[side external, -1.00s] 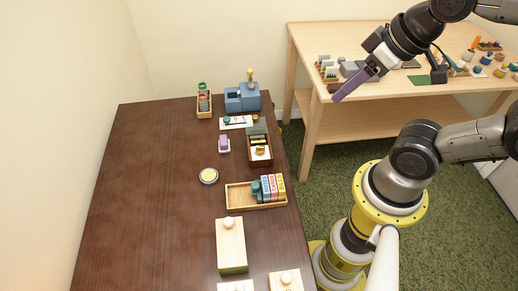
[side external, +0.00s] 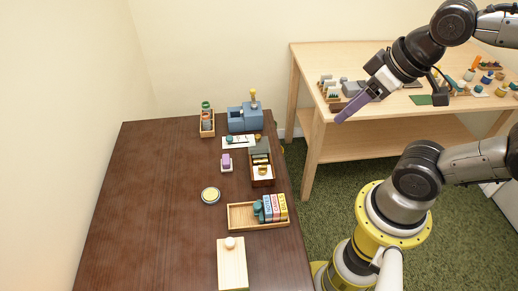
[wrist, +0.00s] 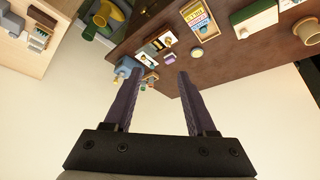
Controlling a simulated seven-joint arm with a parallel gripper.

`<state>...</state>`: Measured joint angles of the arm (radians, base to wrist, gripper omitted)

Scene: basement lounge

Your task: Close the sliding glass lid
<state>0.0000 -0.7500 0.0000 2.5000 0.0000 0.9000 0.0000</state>
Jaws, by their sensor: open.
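A small dark wooden box (side external: 270,172) stands near the right edge of the brown table, with a pale piece and a yellow item inside. A grey-green panel (side external: 260,146) lies at its far end; I cannot tell surely whether this is the glass lid. In the wrist view the box (wrist: 158,43) is small and partly visible beyond the fingertips. My gripper (side external: 341,119) hangs in the air to the right of the brown table, apart from the box. In the wrist view my gripper (wrist: 155,75) has its two purple fingers spread, with nothing between them.
The brown table (side external: 150,210) is clear on its left. Near the box are a blue block device (side external: 243,118), a jar rack (side external: 207,125), a purple item (side external: 226,162), a round tin (side external: 210,195), a tray (side external: 240,217) and a knobbed wooden box (side external: 232,266). A light workbench (side external: 310,70) stands behind.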

